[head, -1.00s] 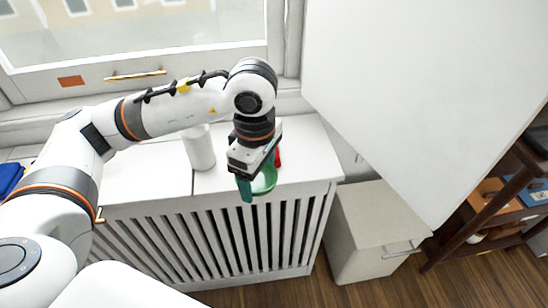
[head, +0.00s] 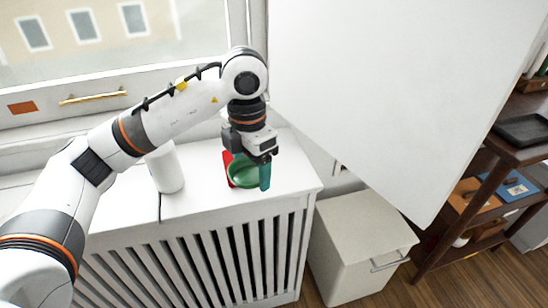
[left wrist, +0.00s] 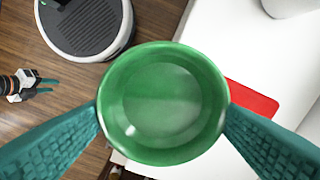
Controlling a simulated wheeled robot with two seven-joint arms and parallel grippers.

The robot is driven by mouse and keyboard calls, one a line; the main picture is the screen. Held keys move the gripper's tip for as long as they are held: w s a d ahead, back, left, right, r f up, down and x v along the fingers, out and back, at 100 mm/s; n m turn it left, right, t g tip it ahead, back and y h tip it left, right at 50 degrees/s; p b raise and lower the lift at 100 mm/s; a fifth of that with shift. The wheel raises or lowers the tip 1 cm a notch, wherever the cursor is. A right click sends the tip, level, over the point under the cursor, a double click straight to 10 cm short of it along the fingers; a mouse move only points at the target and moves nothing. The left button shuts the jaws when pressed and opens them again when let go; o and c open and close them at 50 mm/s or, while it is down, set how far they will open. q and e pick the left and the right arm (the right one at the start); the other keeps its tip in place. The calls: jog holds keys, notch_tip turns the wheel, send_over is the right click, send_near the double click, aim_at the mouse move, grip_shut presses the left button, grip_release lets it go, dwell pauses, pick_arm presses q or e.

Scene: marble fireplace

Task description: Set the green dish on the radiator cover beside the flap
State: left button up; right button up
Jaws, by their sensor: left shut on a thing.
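My left gripper (head: 248,172) is shut on the green dish (head: 240,176), which is round and upright. In the left wrist view the dish (left wrist: 163,105) sits between both teal fingertips at its rim. It is over the front part of the white radiator cover (head: 205,202); I cannot tell whether it touches the top. A red flat piece (left wrist: 252,99) lies on the cover beside the dish, partly hidden. I cannot make out which part is the flap. My right gripper (left wrist: 46,87) shows small at the left of the wrist view, open and empty.
A white cylinder (head: 165,168) stands on the cover left of the dish. A large white panel (head: 375,90) hangs at the right. A pale lidded box (head: 362,240) stands on the floor beside the cover. A dark wood shelf (head: 480,190) is farther right.

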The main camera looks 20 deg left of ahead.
pick_arm(q)
send_over(280, 167)
notch_tip(280, 167, down, 2)
jog(key=shift+s+f+b, duration=0.1)
jog(key=shift+f+b, duration=0.1)
jog(key=shift+b, duration=0.15)
jog(key=shift+f, duration=0.6)
notch_tip(280, 167, down, 3)
jog(key=shift+r+b, duration=0.2)
jog(key=shift+b, duration=0.1)
jog(key=shift+f, duration=0.4)
pick_arm(e)
jog(key=shift+w+v, duration=0.15)
jog(key=shift+v, duration=1.15)
jog(key=shift+w+v, duration=0.15)
jog(key=shift+v, duration=1.15)
jog(key=shift+r, duration=0.1)
pick_arm(q)
jog(key=shift+f, duration=0.15)
jog(key=o, duration=1.1)
jog(key=shift+c, duration=0.2)
pick_arm(e)
jog(key=shift+r, duration=0.2)
